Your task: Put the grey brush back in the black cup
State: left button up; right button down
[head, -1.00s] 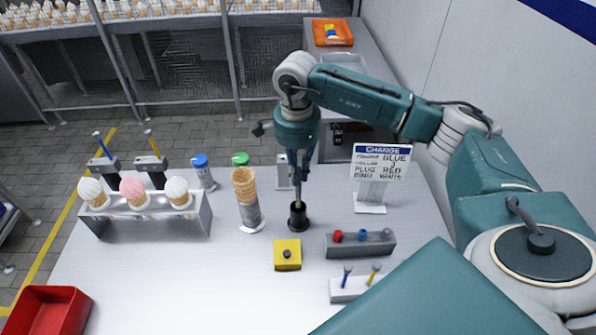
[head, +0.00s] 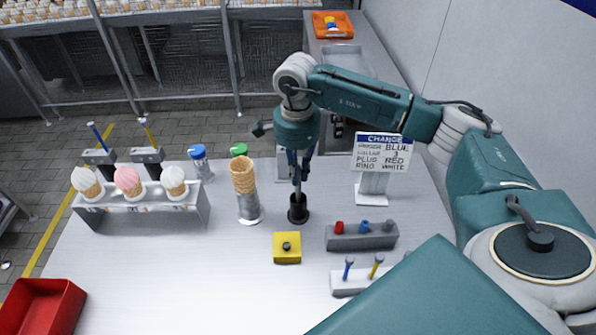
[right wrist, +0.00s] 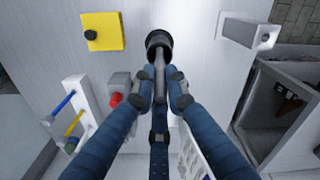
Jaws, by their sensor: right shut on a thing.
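The black cup (head: 298,214) stands upright on the table, and it also shows in the right wrist view (right wrist: 158,38). My right gripper (head: 300,176) is above the cup, shut on the grey brush (head: 297,191). In the right wrist view, the fingertips (right wrist: 162,90) are on both sides of the brush (right wrist: 160,66). The brush points down, and its lower end is at the cup's mouth. How deep it sits inside is hidden. My left gripper is not in view.
A yellow block (head: 287,247) with a black knob is in front of the cup. A stack of cones (head: 244,178) stands close to its left. A grey block with coloured plugs (head: 362,237) and a sign (head: 381,155) are to the right.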

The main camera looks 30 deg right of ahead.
jog(key=c, duration=1.7)
grip_release()
jog(key=shift+r, duration=0.1)
notch_tip(320, 180, up, 12)
jog(key=shift+a+f, duration=0.1)
jog(key=shift+s+f, duration=0.1)
